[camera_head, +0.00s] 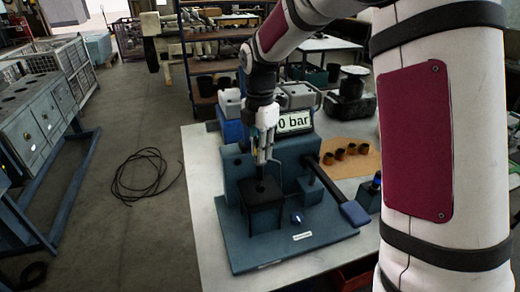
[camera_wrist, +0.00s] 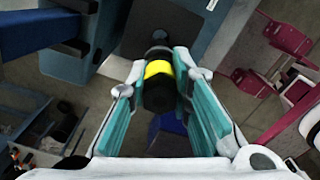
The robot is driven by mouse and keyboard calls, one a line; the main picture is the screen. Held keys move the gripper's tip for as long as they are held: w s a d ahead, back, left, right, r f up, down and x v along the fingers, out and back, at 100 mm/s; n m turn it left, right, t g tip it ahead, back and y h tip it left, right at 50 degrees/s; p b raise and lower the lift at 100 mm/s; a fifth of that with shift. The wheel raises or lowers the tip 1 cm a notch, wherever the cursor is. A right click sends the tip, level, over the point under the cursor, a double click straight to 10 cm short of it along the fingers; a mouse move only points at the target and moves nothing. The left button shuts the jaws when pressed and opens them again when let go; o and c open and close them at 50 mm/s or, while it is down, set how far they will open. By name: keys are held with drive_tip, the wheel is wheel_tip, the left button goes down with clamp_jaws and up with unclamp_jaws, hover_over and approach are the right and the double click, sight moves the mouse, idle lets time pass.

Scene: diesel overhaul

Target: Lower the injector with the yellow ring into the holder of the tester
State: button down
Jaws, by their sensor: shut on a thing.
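My gripper (camera_head: 262,157) points down above the dark holder block (camera_head: 263,218) of the blue tester. In the wrist view, the teal-padded fingers of my gripper (camera_wrist: 160,92) are shut on the injector with the yellow ring. The ring (camera_wrist: 158,69) shows between the fingers, with the injector's dark body (camera_wrist: 160,96) beside it. In the head view the injector is mostly hidden by the fingers. A dark opening (camera_head: 260,187) is in the holder's top, just below my gripper. Whether the injector's tip is inside it I cannot tell.
The tester's base plate (camera_head: 255,255) lies on a light table (camera_head: 205,190). A display reading 0 bar (camera_head: 295,122) stands behind, and a lever with a blue pad (camera_head: 355,213) juts out at right. Several dark cups (camera_head: 352,149) stand on a brown mat (camera_head: 360,165).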

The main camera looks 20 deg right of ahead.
sight(260, 187)
drive_tip(key=shift+f, duration=1.95)
idle(0.5)
drive_tip(key=shift+f, duration=2.9)
idle(0.3)
drive_tip(key=c, duration=1.4)
unclamp_jaws()
drive_tip(key=shift+o, duration=0.6)
